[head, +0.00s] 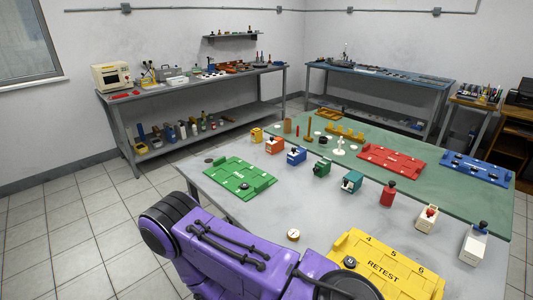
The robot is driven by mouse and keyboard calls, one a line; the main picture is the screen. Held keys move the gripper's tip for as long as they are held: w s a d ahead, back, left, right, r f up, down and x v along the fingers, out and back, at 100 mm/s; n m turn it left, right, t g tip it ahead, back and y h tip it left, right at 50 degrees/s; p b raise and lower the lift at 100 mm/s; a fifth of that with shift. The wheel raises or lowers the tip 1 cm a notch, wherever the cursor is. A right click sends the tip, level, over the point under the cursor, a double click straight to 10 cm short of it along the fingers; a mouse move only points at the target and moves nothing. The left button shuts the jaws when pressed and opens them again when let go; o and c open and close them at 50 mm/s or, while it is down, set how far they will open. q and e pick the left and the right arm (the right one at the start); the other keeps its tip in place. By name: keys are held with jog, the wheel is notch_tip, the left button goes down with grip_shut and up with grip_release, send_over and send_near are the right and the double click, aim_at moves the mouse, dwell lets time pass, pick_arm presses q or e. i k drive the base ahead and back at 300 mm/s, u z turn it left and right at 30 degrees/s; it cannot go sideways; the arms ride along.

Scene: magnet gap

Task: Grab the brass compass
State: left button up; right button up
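The brass compass (293,235) is a small round piece with a pale face and a brass-coloured rim. It lies on the bare grey part of the table, near the front edge, in the lower middle of the head view. A purple link of my own arm is just in front of it in the picture, and a gap of table shows beside the compass. Neither of my grippers is in view, so I cannot see whether they are open or shut.
A yellow "RETEST" board (384,268) lies right of the compass, a green board (240,180) to the left. Several coloured blocks, including a red one (387,194), stand in a row behind it. Red (391,160) and blue (477,168) boards lie on the green mat (440,187).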

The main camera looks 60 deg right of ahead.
aim_at(293, 235)
jog(key=i, duration=1.05)
jog(key=z, duration=3.2)
jog(key=i, duration=0.5)
jog(key=u, duration=0.05)
